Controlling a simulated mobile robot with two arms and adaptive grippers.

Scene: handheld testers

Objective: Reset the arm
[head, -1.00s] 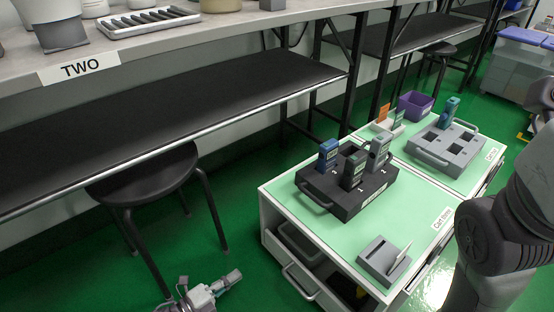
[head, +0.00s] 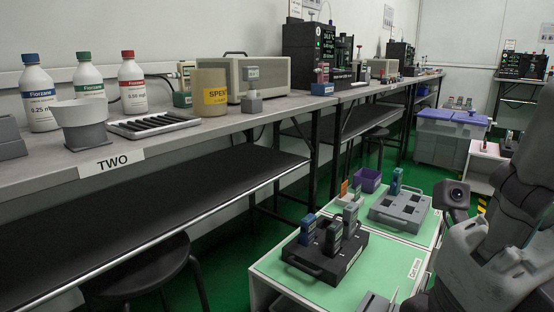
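My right arm (head: 505,235) fills the right edge of the head view, folded up close to the camera. A dark rounded part of it with a lens-like disc (head: 457,194) juts to the left over the green-topped carts. No fingertips of the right gripper show. My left arm and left gripper are out of view. The black tray (head: 325,262) on the near cart holds several handheld testers (head: 333,238), blue, dark and grey-green. The grey tray (head: 398,208) on the far cart has one blue-green tester (head: 396,181) standing in it and empty square slots.
Bench TWO (head: 104,160) runs along the left with bottles (head: 134,83), a slotted rack (head: 152,124) and a tan container (head: 209,92). A black stool (head: 140,270) stands below. A purple bin (head: 368,180) sits at the far cart's back edge.

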